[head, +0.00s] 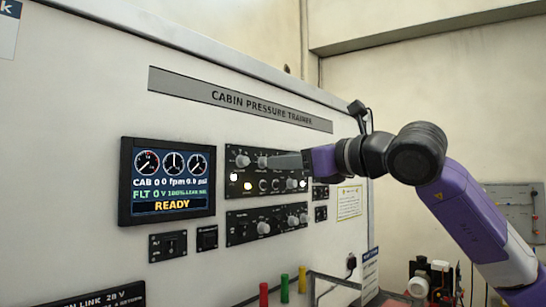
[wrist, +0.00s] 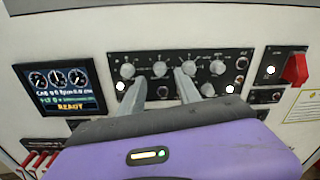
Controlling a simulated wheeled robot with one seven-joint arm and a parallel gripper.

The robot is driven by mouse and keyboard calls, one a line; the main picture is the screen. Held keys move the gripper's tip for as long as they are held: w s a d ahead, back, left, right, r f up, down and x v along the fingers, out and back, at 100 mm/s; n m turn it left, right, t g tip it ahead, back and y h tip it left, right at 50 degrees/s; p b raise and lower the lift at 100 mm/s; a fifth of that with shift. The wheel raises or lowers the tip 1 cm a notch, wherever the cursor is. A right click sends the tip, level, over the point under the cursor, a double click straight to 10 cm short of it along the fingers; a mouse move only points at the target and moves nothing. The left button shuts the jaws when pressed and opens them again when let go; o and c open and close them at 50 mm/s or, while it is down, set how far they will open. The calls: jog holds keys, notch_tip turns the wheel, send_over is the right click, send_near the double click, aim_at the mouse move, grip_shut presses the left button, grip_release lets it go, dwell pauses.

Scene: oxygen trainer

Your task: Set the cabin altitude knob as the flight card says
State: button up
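The upper black control panel (head: 232,178) carries several round grey knobs, and it also shows in the wrist view (wrist: 150,57). The knob labels are too small to read, so I cannot tell which is the cabin altitude knob. My gripper (wrist: 163,81) is open and empty, its two grey fingers apart in front of this panel's knobs. In the head view my gripper (head: 279,160) covers part of the panel's upper row. I cannot tell if a finger touches a knob. A small printed card (head: 349,202) is on the wall at right; its text is unreadable.
A display (head: 168,180) left of the panel reads READY. A lower panel (head: 246,227) has more knobs. Small switch plates (head: 168,245) sit below the display. A red switch guard (wrist: 295,69) is at right. Red, green and yellow handles (head: 284,288) stick out below.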

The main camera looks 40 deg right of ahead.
aim_at(264, 162)
jog(key=w+p, duration=0.1)
jog(key=w, duration=0.3)
jog(key=shift+w, duration=0.1)
jog(key=shift+c, duration=0.4)
grip_shut()
